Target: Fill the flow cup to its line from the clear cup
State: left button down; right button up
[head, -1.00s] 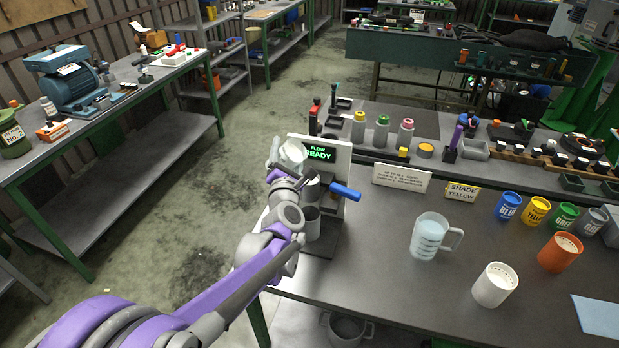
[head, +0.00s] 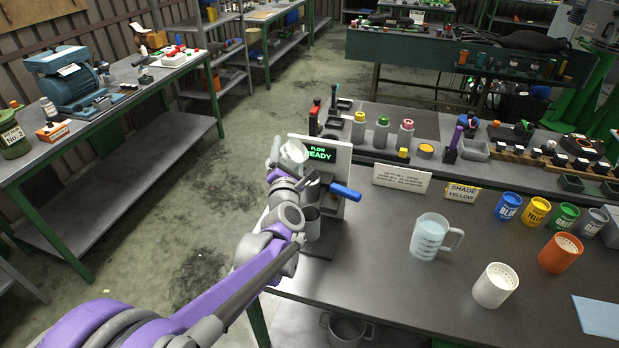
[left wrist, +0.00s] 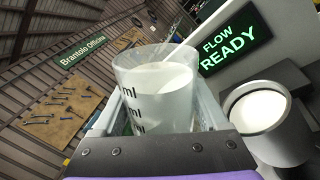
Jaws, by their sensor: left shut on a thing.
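My left gripper (left wrist: 150,130) is shut on the clear cup (left wrist: 157,90), which has black ml marks and holds a pale, cloudy liquid. In the head view the clear cup (head: 293,152) is held high at the flow stand, in front of its left side, and looks tilted. The flow cup (left wrist: 268,118), a grey metal cup with a pale inside, is just right of the clear cup in the left wrist view; its line cannot be made out. In the head view my arm partly hides the flow cup (head: 311,190). My right gripper is not in view.
The flow stand's green display (head: 320,153) reads FLOW READY, and a blue handle (head: 345,192) sticks out right. A lower metal cup (head: 311,224) stands under it.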

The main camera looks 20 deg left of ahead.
pick_arm(q)
jog(key=shift+s+r, duration=0.15)
jog(key=shift+s, duration=0.4)
jog(key=shift+w, duration=0.5)
jog(key=shift+s+d+m, duration=0.1)
jog(key=shift+s+m, duration=0.2)
jog(key=shift+s, duration=0.15)
jog(key=shift+w, duration=0.4)
jog(key=shift+s, duration=0.35)
jog(key=shift+w+m, duration=0.3)
jog(key=shift+w, duration=0.05)
jog(key=shift+s, duration=0.35)
jog(key=shift+w, duration=0.35)
jog(key=shift+s+m+b, duration=0.3)
jog(key=shift+w+f, duration=0.25)
jog(key=shift+s, duration=0.25)
jog(key=shift+w+m, duration=0.25)
jog(key=shift+m, duration=0.05)
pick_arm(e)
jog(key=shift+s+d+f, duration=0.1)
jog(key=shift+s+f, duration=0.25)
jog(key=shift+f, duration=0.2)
